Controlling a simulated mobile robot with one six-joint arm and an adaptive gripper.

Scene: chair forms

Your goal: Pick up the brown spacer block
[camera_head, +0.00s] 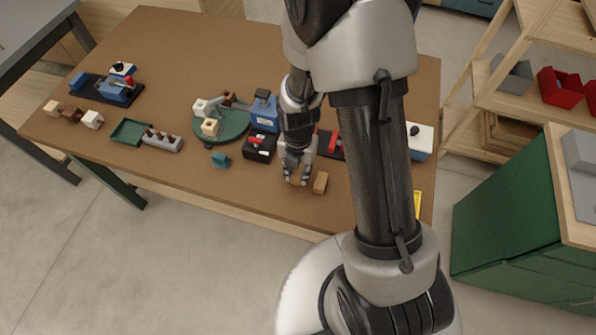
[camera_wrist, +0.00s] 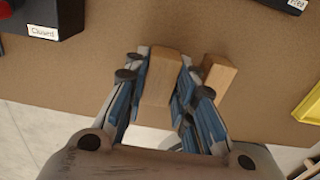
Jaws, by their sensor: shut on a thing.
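A brown spacer block (camera_wrist: 160,79) sits between the two fingers of my gripper (camera_wrist: 157,68) in the wrist view, and the fingers are closed on its sides. In the head view my gripper (camera_head: 297,178) is at the front edge of the brown table (camera_head: 250,185), and the block in it is mostly hidden by the fingers. I cannot tell whether the held block touches the table. A second, similar wooden block (camera_wrist: 218,84) lies just right of the right finger, and it also shows in the head view (camera_head: 320,183).
A dark box labelled "Closed" (camera_wrist: 40,20) is behind left. A yellow item (camera_wrist: 308,103) lies to the right. A green round base (camera_head: 232,133) with a blue fixture (camera_head: 265,113), a small teal piece (camera_head: 221,160) and a green tray (camera_head: 129,131) stand left. My arm hides the table's right part.

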